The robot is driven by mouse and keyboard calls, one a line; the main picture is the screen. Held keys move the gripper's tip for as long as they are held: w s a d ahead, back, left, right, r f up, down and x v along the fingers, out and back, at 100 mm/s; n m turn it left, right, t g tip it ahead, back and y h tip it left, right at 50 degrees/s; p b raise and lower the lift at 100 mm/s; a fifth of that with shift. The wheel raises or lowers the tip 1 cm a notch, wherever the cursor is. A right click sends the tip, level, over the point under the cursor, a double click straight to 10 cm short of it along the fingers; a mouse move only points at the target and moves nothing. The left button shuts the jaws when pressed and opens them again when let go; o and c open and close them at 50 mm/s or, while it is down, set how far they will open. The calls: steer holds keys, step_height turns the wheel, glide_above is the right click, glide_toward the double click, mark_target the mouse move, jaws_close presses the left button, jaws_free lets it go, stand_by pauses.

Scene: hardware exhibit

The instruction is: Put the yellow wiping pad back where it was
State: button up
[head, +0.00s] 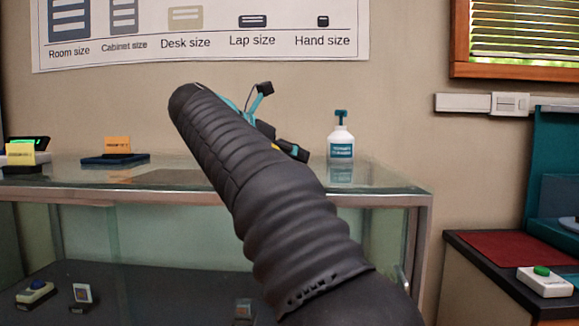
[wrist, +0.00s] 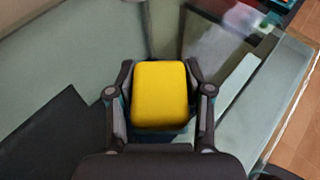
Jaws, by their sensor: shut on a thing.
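The yellow wiping pad (wrist: 160,95) is between the two fingers of my gripper (wrist: 160,98) in the wrist view. My gripper is shut on it, with a finger against each side. A dark blue-green edge shows just below the pad. In the head view my arm hides most of the gripper (head: 272,135), and only a bit of yellow (head: 275,147) shows there, above the glass case top near the spray bottle (head: 341,140). I cannot tell how high the pad is above the surface.
The glass display case (head: 385,195) runs along the wall. On its top are a dark blue mat (head: 100,160) with an orange card (head: 117,144) and a yellow card (head: 20,153). A red mat (head: 500,252) and a green-button box (head: 544,281) are on the right cabinet.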

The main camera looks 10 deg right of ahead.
steer(key=shift+f, duration=0.9)
steer(key=shift+f, duration=0.1)
steer(key=o, duration=1.2)
steer(key=shift+c, duration=0.2)
steer(key=p+v, duration=0.1)
steer(key=v, duration=1.1)
steer(key=shift+s, duration=0.1)
